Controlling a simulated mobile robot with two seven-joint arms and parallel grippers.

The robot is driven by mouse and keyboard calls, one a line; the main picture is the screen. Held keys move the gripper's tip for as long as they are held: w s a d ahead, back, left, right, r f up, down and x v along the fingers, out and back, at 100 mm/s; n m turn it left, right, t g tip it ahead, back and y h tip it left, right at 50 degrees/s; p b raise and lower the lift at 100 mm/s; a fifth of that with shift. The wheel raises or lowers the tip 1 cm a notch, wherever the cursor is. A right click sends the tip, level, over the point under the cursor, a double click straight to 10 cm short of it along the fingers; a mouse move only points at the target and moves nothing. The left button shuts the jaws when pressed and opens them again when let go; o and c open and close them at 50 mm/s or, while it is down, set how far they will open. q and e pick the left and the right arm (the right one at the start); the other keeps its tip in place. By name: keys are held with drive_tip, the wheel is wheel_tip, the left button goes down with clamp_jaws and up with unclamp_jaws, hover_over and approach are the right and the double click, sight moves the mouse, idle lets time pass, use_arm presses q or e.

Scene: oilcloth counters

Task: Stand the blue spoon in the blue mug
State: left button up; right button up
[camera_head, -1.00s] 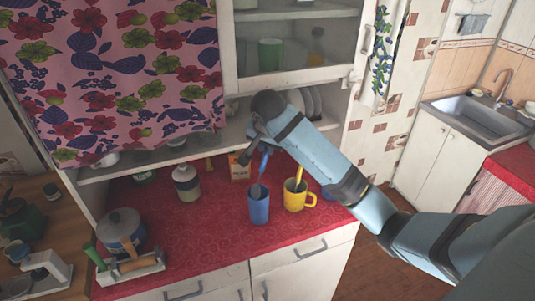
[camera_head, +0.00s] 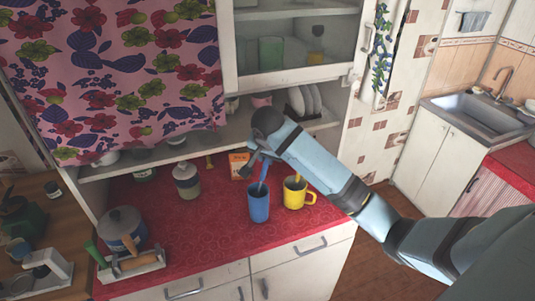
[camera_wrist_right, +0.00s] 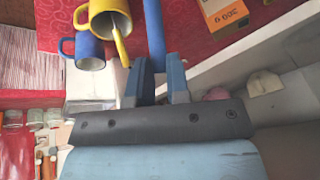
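The blue spoon stands in a tall blue cup (camera_head: 259,207) without a visible handle, left of the yellow mug (camera_head: 296,194). My right gripper (camera_head: 263,159) is just above this cup with its fingers apart, around or beside the spoon's upper end. In the wrist view a blue bar, seemingly the spoon's handle (camera_wrist_right: 154,28), runs down to the fingers (camera_wrist_right: 160,72). The blue mug (camera_wrist_right: 89,50) lies beyond the yellow mug in the wrist view, its opening showing. In the head view my right arm hides it. My left gripper is out of view.
The yellow mug holds a spoon. An orange box (camera_head: 239,165) and a lidded jar (camera_head: 187,180) stand behind the cup. A pot (camera_head: 122,229) and a utensil tray (camera_head: 132,270) are at the left. A shelf (camera_head: 180,152) overhangs the back. The red counter's (camera_head: 205,235) front middle is clear.

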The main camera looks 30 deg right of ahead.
drive_tip(key=o, duration=0.4)
drive_tip(key=shift+r, duration=0.1)
drive_tip(key=shift+r, duration=0.35)
drive_tip(key=v, duration=1.2)
drive_tip(key=s+a+f+n+t+y, duration=0.2)
drive_tip(key=a+f+n+y, duration=0.3)
drive_tip(key=f, duration=0.7)
drive_tip(key=s+a+f+n+t+y, duration=0.1)
drive_tip(key=s+a+f+n, duration=0.15)
drive_tip(key=a+f, duration=0.7)
drive_tip(key=s+f+n+t, duration=0.1)
drive_tip(key=s+f+n, duration=0.1)
drive_tip(key=s+f, duration=0.3)
drive_tip(key=s+f+n+t, duration=0.1)
drive_tip(key=s+f+n, duration=0.1)
drive_tip(key=s+f, duration=0.3)
drive_tip(key=s+f+n+t, duration=0.1)
drive_tip(key=s+f+n, duration=0.1)
drive_tip(key=s+f, duration=0.4)
drive_tip(key=shift+s+d+t+h, duration=0.15)
drive_tip(key=shift+s+t, duration=0.05)
drive_tip(key=shift+s, duration=0.65)
drive_tip(key=shift+s+d+t+h, duration=0.15)
drive_tip(key=shift+s+t, duration=0.05)
drive_tip(key=shift+s, duration=0.65)
